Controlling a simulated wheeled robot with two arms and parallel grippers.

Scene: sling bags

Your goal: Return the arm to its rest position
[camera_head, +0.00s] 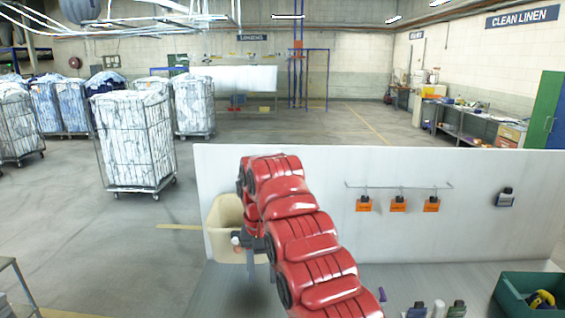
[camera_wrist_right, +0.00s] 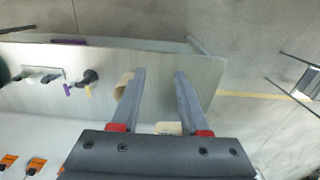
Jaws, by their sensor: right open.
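My right arm (camera_head: 305,235), red and segmented, reaches up and left across the worktable in the head view. A beige rounded thing (camera_wrist_right: 124,84) shows beside the left finger there, and a smaller cream piece (camera_wrist_right: 168,128) shows near the finger bases. I cannot tell whether either touches the gripper. My left gripper is not in view.
Wheeled laundry cages (camera_head: 133,140) stand on the floor beyond.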

